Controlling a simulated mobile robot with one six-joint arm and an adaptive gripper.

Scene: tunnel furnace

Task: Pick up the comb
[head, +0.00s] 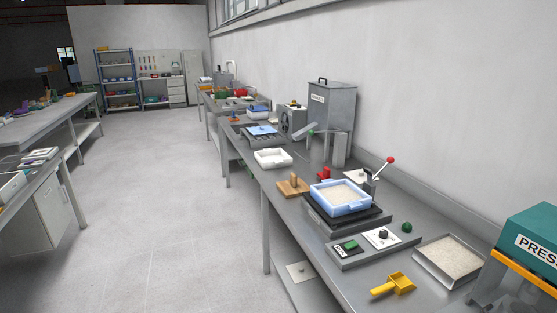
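I cannot pick out a comb for certain in the head view. A brown wooden piece with an upright handle (293,184) lies on the grey bench (325,262), left of a blue tray (347,211) holding pale granules. Whether it has teeth is too small to tell. My gripper is not in view.
A yellow scoop (393,285), a metal tray (421,262) of granules and a green press (530,237) stand at the near right. A lever with a red ball (390,160) rises behind the blue tray. A white tray (272,159) lies farther back. The floor (160,210) at left is open.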

